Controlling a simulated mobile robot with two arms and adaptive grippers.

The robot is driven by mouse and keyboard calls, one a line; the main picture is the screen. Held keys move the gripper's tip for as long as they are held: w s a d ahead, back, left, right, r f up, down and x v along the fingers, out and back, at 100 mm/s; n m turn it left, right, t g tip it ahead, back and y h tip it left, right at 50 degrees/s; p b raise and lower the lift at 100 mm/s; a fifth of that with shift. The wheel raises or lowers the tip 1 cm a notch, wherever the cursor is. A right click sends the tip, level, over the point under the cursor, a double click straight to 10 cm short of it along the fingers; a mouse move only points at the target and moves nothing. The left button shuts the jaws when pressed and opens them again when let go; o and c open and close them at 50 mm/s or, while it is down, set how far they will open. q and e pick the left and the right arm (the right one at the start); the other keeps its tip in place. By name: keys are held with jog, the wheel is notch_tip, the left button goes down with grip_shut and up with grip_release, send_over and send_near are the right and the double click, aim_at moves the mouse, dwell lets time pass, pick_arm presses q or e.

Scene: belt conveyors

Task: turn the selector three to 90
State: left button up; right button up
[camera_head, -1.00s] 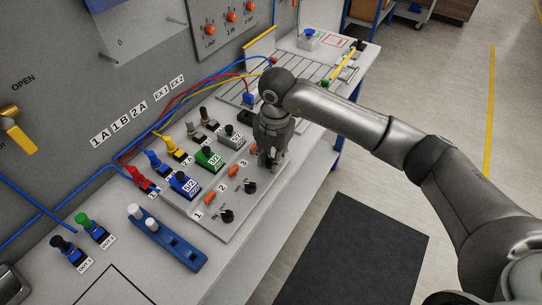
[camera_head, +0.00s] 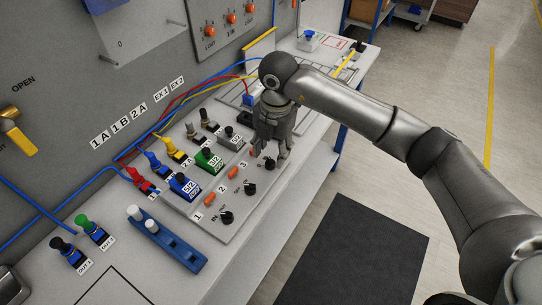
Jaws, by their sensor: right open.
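Three black rotary selectors stand in a row along the front of the sloped grey panel (camera_head: 200,220). The near one (camera_head: 226,217) sits by label 1 and the middle one (camera_head: 249,188) by label 2. The far one (camera_head: 269,163), by label 3, shows just under my right gripper (camera_head: 273,153). That gripper is open and points down, its fingertips close above and around this far selector. I cannot tell whether they touch it. The fingers hide part of the panel around it, and the selector's angle is hard to read. My left gripper is not in view.
Orange buttons (camera_head: 209,198) line the panel beside the selectors. Blue, green and grey valve blocks (camera_head: 184,186) stand behind them, with coloured tubes (camera_head: 190,90) above. A blue holder (camera_head: 165,242) with white pegs lies at the near side.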

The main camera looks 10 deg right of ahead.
aim_at(273, 161)
notch_tip(273, 161, up, 8)
jog(key=shift+s+d+r, duration=0.15)
jog(key=shift+s+r, duration=0.05)
dwell(0.4)
